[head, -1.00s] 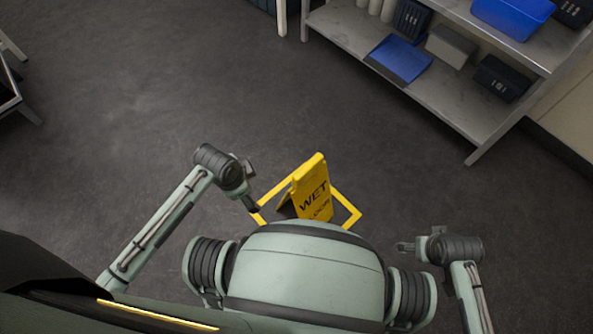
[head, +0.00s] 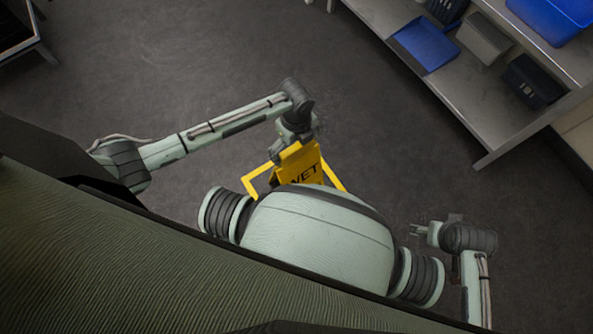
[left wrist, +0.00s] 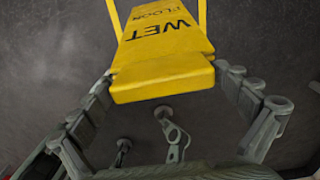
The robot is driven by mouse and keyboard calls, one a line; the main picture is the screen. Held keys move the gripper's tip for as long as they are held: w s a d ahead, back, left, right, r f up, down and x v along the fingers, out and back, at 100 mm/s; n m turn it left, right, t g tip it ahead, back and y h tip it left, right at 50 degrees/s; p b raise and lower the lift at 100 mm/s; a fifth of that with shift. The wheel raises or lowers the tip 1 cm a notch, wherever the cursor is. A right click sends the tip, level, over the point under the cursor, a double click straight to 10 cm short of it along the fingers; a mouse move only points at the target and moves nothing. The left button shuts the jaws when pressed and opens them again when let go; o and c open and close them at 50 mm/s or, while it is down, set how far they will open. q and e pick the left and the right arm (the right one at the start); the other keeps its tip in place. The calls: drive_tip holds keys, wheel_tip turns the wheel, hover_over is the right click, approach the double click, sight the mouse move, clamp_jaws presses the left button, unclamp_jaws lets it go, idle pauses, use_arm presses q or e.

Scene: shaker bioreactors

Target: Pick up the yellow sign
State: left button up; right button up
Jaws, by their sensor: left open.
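The yellow sign (head: 300,168), marked WET FLOOR, stands on the floor in front of my body in the head view. My body hides its lower part there. In the left wrist view the sign's top edge and lettered face (left wrist: 162,50) fill the upper middle. My left gripper (head: 292,147) is over the sign's top in the head view. In the left wrist view its open fingers (left wrist: 165,88) lie on either side of the sign's top, apart from it as far as I can see. My right gripper (head: 418,230) is off to the right, away from the sign, too small to read.
A metal shelf unit (head: 447,78) stands at the upper right with a blue folder-like item (head: 425,45), a blue bin (head: 558,18) and dark boxes. A dark framed piece of furniture (head: 17,35) is at the upper left. The grey floor between is clear.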

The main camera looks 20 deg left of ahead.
use_arm(q)
drive_tip(key=shift+f, duration=0.4)
drive_tip(key=c, duration=1.5)
drive_tip(key=shift+r, duration=0.1)
drive_tip(key=shift+c, duration=0.2)
drive_tip(key=shift+w+r, duration=0.1)
